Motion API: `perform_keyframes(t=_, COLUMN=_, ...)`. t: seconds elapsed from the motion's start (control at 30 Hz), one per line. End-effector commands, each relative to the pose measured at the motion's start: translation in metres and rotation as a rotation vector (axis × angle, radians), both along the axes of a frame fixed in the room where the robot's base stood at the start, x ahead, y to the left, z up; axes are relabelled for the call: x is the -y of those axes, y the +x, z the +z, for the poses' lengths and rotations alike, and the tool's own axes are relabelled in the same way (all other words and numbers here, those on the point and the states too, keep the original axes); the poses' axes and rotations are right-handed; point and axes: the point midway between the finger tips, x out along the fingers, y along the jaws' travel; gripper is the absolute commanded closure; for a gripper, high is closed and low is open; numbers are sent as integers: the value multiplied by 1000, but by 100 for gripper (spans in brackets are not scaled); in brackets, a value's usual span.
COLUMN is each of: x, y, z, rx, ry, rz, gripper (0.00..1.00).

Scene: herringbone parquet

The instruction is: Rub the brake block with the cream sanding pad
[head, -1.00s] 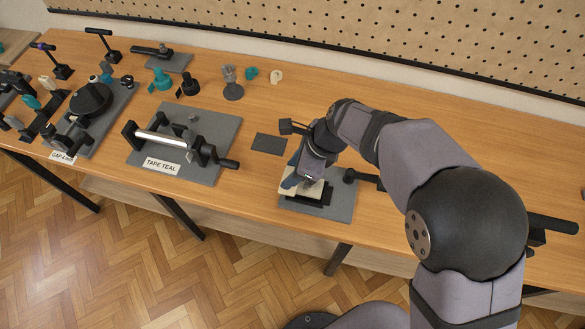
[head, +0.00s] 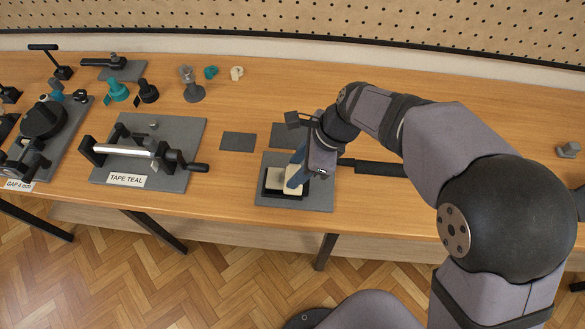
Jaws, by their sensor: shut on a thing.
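My gripper (head: 299,172) points down at the front of the bench, shut on the cream sanding pad (head: 292,185). The pad is partly hidden by a blue finger. A paler grey-cream block (head: 275,178), apparently the brake block, sits in a black holder (head: 280,195) on a grey plate (head: 318,198). The pad is at the block's right side, seeming to overlap it; I cannot tell whether they touch.
Two dark flat mats (head: 238,141) lie behind the plate. A black bar (head: 375,167) lies right of my gripper. The "TAPE TEAL" roller fixture (head: 145,150) stands left. Teal and black fittings (head: 148,91) stand behind it. The bench's right (head: 500,120) is mostly clear.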

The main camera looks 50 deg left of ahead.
Motion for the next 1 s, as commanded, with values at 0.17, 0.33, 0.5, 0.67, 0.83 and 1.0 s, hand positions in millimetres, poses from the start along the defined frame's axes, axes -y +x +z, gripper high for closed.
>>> perform_keyframes(t=0.17, x=-13, y=-14, z=2, rx=-1, ry=-1, rz=4, gripper=82)
perform_keyframes(t=0.33, x=-23, y=-25, z=2, rx=-2, ry=-2, rz=5, gripper=82)
perform_keyframes(t=0.5, x=-34, y=-36, z=1, rx=-2, ry=-2, rz=5, gripper=82)
perform_keyframes(t=0.67, x=-45, y=-46, z=2, rx=-2, ry=-2, rz=4, gripper=82)
perform_keyframes(t=0.83, x=-52, y=-53, z=7, rx=-3, ry=-1, rz=1, gripper=82)
perform_keyframes(t=1.0, x=-51, y=-52, z=32, rx=-1, ry=-1, rz=0, gripper=82)
